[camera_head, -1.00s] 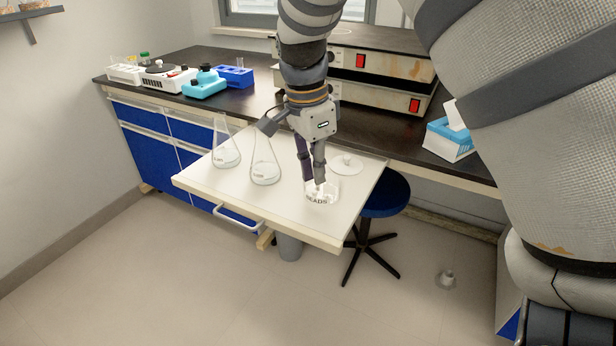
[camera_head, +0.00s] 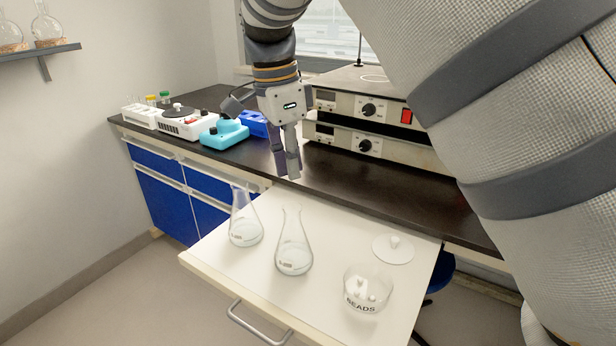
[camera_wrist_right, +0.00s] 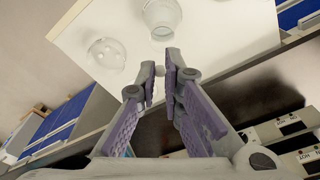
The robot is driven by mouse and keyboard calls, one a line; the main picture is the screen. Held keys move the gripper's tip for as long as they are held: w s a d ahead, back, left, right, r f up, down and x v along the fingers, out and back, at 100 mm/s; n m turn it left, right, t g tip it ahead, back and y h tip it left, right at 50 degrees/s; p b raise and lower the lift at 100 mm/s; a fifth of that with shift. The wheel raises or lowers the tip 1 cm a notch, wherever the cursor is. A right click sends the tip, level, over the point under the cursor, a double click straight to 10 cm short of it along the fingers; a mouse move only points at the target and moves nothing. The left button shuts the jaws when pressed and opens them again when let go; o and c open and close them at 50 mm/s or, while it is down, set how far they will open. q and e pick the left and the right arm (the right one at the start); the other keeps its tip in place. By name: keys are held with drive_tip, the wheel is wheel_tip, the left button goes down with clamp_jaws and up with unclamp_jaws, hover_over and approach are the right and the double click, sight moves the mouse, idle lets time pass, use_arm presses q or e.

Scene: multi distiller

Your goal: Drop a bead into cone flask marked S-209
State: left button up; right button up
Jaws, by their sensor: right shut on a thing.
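Two clear cone flasks stand upright on the pull-out white board. The left flask (camera_head: 245,228) is farther back and the right flask (camera_head: 293,250) is nearer; their small labels are too blurred to read. A glass dish marked BEADS (camera_head: 367,292) is open at right, with several white beads inside. My right gripper (camera_head: 291,176) is above and behind the flasks, fingers pointing down. In the wrist view its fingertips (camera_wrist_right: 159,72) are closed on a small pale bead (camera_wrist_right: 158,74), mostly hidden by the fingers. My left gripper is not in view.
A white round lid (camera_head: 393,250) lies behind the dish. On the dark bench (camera_head: 330,172) stand a blue-topped device (camera_head: 224,134), a white device (camera_head: 185,122) and stacked instruments (camera_head: 375,125). My own arm blocks the right side.

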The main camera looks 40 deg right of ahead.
drive_tip(key=shift+w+a+f+b, duration=0.1)
drive_tip(key=shift+f+b, duration=0.05)
drive_tip(key=shift+f, duration=0.9)
drive_tip(key=shift+w+a+f+b, duration=0.1)
drive_tip(key=shift+f+b, duration=0.05)
drive_tip(key=shift+f, duration=0.9)
drive_tip(key=o, duration=0.7)
drive_tip(key=r, duration=0.4)
drive_tip(key=a+r, duration=0.1)
drive_tip(key=r, duration=0.7)
drive_tip(key=shift+w+a, duration=0.15)
